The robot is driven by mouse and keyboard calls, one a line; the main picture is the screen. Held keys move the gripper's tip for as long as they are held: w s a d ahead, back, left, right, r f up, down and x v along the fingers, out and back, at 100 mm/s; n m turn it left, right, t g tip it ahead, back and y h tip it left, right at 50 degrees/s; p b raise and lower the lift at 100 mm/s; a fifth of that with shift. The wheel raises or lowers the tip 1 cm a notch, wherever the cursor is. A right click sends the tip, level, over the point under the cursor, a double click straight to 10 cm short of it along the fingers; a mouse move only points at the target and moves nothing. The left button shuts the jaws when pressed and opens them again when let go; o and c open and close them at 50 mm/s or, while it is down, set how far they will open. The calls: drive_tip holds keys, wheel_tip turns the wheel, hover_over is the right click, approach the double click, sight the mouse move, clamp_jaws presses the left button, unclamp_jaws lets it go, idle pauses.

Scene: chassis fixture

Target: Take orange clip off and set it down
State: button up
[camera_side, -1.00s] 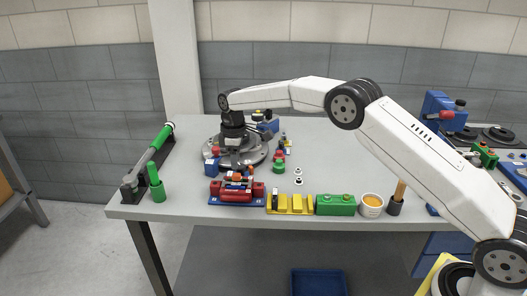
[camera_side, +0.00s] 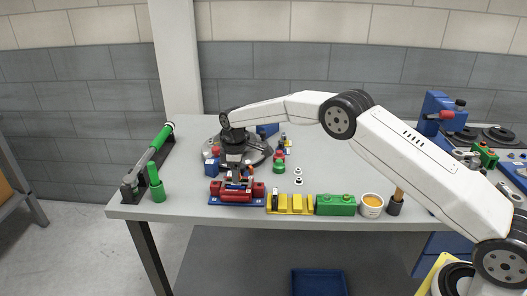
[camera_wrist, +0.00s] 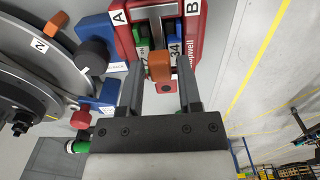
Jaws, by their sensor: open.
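An orange clip (camera_wrist: 159,62) sits on the red fixture (camera_wrist: 193,30), which carries labels A and B and stands on a blue base at the table's front. My gripper (camera_wrist: 160,82) is open, with one finger on each side of the clip in the wrist view. I cannot tell whether the fingers touch it. In the side view my gripper (camera_side: 238,171) points down over the red fixture (camera_side: 222,193) and partly hides the clip. Another orange piece (camera_wrist: 58,21) lies by the grey round plate marked 2.
The round plate (camera_side: 262,154) is just behind the fixture, with a blue block (camera_side: 211,168) close by. Table space lies free right of the plate.

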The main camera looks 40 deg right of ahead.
clamp_jaws()
drive_tip(key=shift+r, duration=0.2)
drive_tip(key=shift+r, duration=0.4)
drive_tip(key=shift+r, duration=0.6)
drive_tip(key=shift+r, duration=1.4)
